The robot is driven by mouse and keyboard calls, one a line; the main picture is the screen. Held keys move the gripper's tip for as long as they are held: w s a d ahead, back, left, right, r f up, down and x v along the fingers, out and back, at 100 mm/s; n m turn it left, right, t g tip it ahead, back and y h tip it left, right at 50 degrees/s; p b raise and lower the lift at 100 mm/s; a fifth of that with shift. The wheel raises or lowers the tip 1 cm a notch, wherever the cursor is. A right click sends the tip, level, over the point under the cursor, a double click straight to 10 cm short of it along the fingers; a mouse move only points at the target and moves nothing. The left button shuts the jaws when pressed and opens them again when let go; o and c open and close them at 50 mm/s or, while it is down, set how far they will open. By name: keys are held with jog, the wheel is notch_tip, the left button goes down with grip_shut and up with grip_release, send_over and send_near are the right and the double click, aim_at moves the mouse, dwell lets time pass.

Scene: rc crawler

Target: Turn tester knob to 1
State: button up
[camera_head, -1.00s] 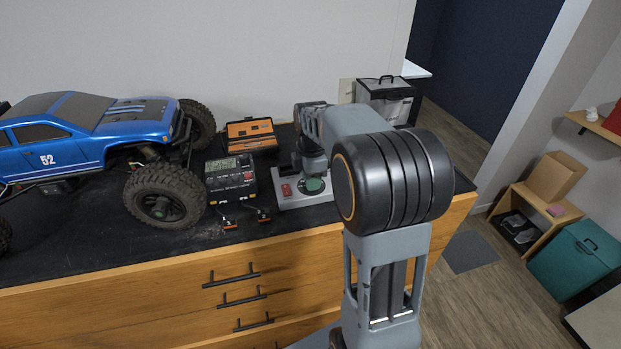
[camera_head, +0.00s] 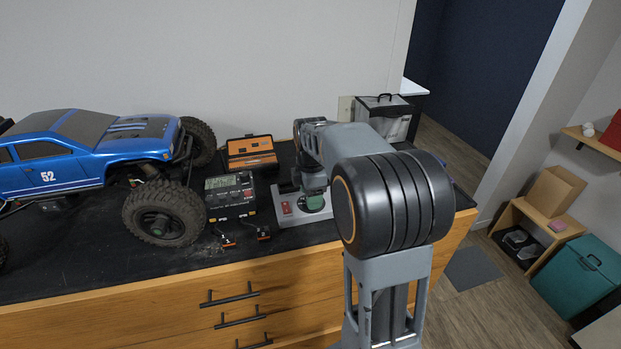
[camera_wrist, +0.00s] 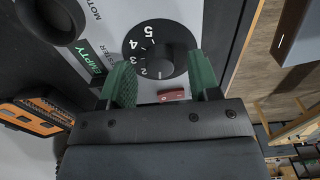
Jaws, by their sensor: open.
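The tester (camera_head: 325,232) is a light grey box near the front right of the dark bench top, with a red switch (camera_head: 287,208) at its left. In the wrist view its panel shows a black round knob (camera_wrist: 172,52) with white numbers around its left and lower side. A small red switch (camera_wrist: 172,95) lies just below the knob. My gripper (camera_wrist: 161,82) is open, its green fingertips either side of the knob's lower part. I cannot tell whether they touch it. The knob's pointer is not clear. In the head view my arm partly hides the tester.
A dark label reading "EMPTY" (camera_wrist: 84,65) and a black round part (camera_wrist: 50,18) are on the panel. A blue toy truck (camera_head: 90,150), a black meter (camera_head: 229,191) and an open orange case (camera_head: 250,152) stand left of the tester. A grey box (camera_head: 383,112) stands behind.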

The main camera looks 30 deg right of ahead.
notch_tip(320, 180, up, 13)
dwell(0.4)
dwell(0.5)
notch_tip(320, 180, down, 6)
jog(key=s+a+m+t, duration=0.1)
jog(key=s+a+m, duration=0.1)
jog(key=m, duration=0.9)
jog(key=s+a+f+m+t, duration=0.1)
jog(key=s+a+f+m, duration=0.1)
jog(key=s, duration=0.5)
jog(key=s+a+f+m+t, duration=0.2)
jog(key=s+a+f, duration=0.1)
jog(key=s+a, duration=0.2)
jog(key=shift+s+a+m+t, duration=0.3)
jog(key=shift+s+m, duration=0.1)
jog(key=shift+s, duration=0.75)
